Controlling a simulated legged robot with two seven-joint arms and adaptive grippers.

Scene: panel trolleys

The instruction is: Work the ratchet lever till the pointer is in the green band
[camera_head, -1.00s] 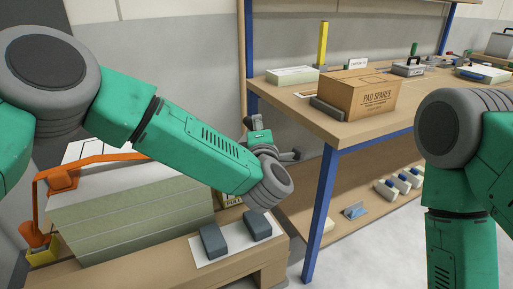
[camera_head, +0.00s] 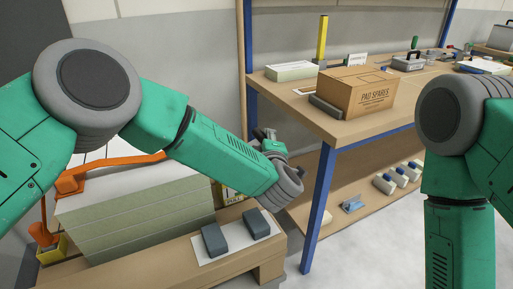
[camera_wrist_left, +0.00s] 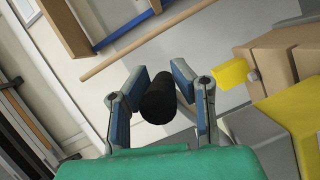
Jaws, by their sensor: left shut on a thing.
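My left gripper (camera_head: 264,135) is at the far right end of the panel stack, partly hidden behind my own wrist in the head view. In the left wrist view, its two blue-padded fingers (camera_wrist_left: 158,92) are shut on a black cylindrical handle (camera_wrist_left: 158,101), which looks like the ratchet lever's grip. An orange strap (camera_head: 110,172) runs over the stack of pale green-edged panels (camera_head: 140,220). The pointer and green band cannot be made out. My right arm shows at the right of the head view, but its gripper is out of view.
Two dark grey blocks (camera_head: 214,240) sit on a white sheet at the trolley's front. A blue-posted bench (camera_head: 318,205) stands to the right, with a cardboard box (camera_head: 355,92) on top. A yellow piece (camera_wrist_left: 228,74) is right of the fingers. Floor is clear at lower right.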

